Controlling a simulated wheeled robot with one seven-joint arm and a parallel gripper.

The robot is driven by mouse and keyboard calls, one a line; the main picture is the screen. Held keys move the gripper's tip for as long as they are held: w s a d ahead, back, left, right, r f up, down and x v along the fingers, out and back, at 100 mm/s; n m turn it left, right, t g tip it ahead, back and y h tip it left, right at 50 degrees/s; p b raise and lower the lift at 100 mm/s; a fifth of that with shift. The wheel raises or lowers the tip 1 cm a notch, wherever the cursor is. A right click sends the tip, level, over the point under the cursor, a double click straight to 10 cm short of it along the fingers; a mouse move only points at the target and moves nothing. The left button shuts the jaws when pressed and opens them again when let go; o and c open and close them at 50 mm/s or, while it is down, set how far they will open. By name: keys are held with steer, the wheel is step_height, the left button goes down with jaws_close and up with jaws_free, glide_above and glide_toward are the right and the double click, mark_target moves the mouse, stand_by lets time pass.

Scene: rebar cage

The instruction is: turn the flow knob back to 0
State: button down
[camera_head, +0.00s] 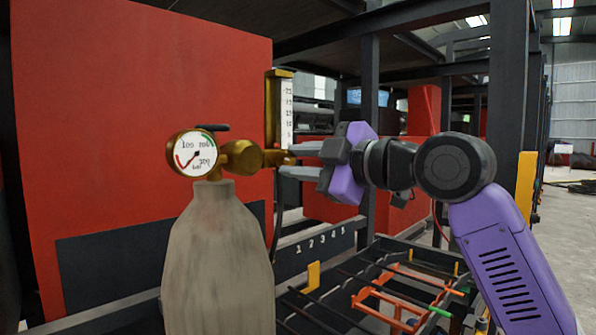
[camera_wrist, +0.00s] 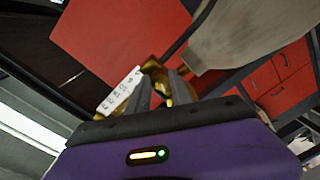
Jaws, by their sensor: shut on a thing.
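The brass regulator (camera_head: 243,157) sits on top of a beige gas cylinder (camera_head: 218,255). It carries a round white pressure gauge (camera_head: 194,154) and an upright flow tube (camera_head: 286,112) with a white scale. The flow knob is a small brass piece at the foot of the tube, mostly hidden by the fingers in the head view. My gripper (camera_head: 289,161) reaches in from the right, its two grey fingers shut on the knob. In the wrist view brass, apparently the knob (camera_wrist: 166,88), shows between the fingers. The knob's marking and the flow reading cannot be made out.
A large red panel (camera_head: 120,130) stands close behind the cylinder. Below my arm lies a rack of dark bars (camera_head: 390,285) with orange and yellow parts. A dark steel post (camera_head: 510,100) rises at the right. Open floor shows at the far right.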

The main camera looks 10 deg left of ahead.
steer(key=n+b, duration=0.1)
steer(key=n, duration=0.5)
steer(key=shift+t+b, duration=0.3)
steer(key=shift+b, duration=0.05)
steer(key=n, duration=0.6)
steer(key=shift+s+a+b, duration=0.1)
steer(key=shift+b, duration=0.25)
steer(key=shift+n, duration=0.3)
steer(key=c, duration=1.1)
jaws_free()
steer(key=shift+c, duration=0.2)
steer(key=b+v, duration=0.1)
steer(key=v, duration=0.6)
steer(key=shift+s+d, duration=0.25)
steer(key=shift+s, duration=0.05)
